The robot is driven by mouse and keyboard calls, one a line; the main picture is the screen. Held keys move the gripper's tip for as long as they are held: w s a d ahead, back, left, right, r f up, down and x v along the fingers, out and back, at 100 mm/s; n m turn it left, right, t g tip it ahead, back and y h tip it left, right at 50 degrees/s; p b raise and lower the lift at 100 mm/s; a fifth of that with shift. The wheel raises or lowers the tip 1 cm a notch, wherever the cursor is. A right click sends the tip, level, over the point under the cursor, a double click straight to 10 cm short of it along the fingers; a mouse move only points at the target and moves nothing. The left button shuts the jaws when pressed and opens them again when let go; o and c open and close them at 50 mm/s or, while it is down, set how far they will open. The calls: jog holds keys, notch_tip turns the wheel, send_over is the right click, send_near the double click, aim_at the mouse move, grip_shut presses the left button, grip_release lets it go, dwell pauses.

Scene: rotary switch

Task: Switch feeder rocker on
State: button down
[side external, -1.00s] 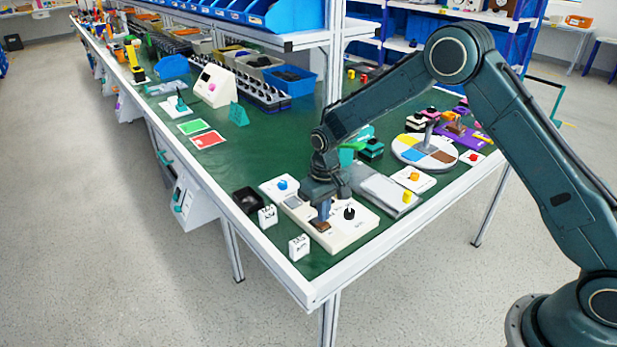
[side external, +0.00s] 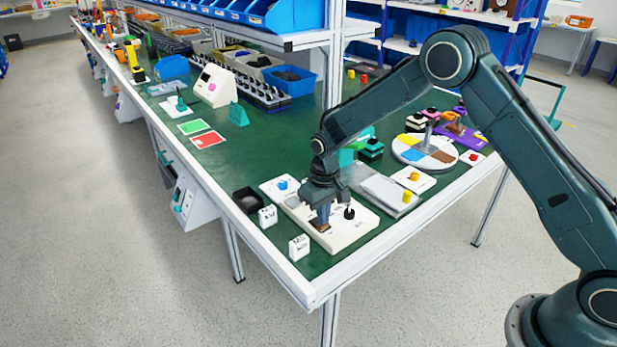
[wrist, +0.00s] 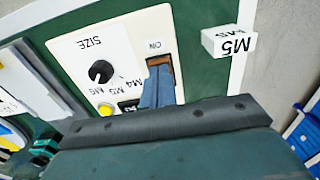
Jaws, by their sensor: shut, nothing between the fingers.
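The cream switch panel (side external: 352,234) lies on the green bench near its front corner. In the wrist view it carries a brown rocker (wrist: 160,63) marked ON at one end and a black rotary knob (wrist: 101,72) marked SIZE, with M4, M5 and M6 labels. The rocker also shows in the side view (side external: 320,226). My gripper (side external: 322,216) points down at the rocker, its blue fingers (wrist: 157,84) shut and empty. The fingertips are over or against the rocker and hide part of it; I cannot tell whether they touch.
A white M5 block (wrist: 230,42) stands beside the panel. Another white block (side external: 267,215) and a black bin (side external: 248,199) are at the bench's left edge. A grey plate (side external: 388,193) and a colored disc (side external: 424,154) lie behind the panel.

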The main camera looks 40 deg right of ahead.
jog(key=shift+f, duration=0.3)
jog(key=shift+r, duration=0.15)
dwell(0.3)
jog(key=shift+r, duration=3.4)
